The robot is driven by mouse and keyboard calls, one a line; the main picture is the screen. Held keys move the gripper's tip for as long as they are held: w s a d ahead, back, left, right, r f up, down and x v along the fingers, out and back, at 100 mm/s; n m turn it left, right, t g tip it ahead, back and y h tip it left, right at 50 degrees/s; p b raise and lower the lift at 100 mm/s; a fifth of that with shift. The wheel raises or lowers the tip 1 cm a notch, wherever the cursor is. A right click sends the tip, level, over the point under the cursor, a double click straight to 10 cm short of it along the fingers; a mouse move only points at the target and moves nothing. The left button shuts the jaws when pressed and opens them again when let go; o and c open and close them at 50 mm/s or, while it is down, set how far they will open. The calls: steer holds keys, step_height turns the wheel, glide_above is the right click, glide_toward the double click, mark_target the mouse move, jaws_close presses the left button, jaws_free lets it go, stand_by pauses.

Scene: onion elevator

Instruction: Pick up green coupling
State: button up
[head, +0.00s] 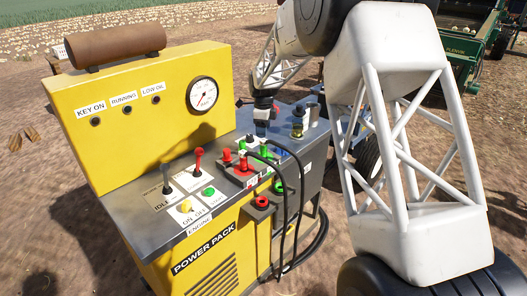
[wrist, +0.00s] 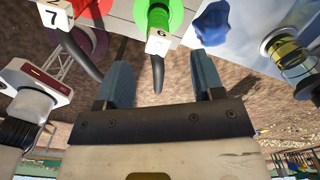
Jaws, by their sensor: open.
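A green coupling (wrist: 178,14) shows at the top of the wrist view, with a white tag marked 6 and a dark hose or handle hanging from it. My gripper (wrist: 161,64) is open, its two blue-grey fingers pointing towards the coupling. The dark piece hangs in the gap between the fingers; I cannot tell whether they touch it. In the head view, small green couplings (head: 267,145) sit at the right end of the power pack's panel, among red ones. My arm's end is above that area, and its fingers are hard to make out there.
A red fitting with a tag marked 7 (wrist: 55,15) is at left, a blue knob (wrist: 212,22) and a glass-topped fitting (wrist: 287,52) at right. The yellow power pack (head: 140,110) carries levers and a gauge (head: 202,94). Black hoses (head: 286,225) hang down its front.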

mark_target(264, 140)
stand_by(0.3)
steer(key=shift+f, duration=1.3)
steer(key=shift+s+f, duration=0.15)
steer(key=shift+f, duration=2.45)
steer(key=c, duration=1)
steer(key=shift+c, duration=0.2)
steer(key=shift+r, duration=0.15)
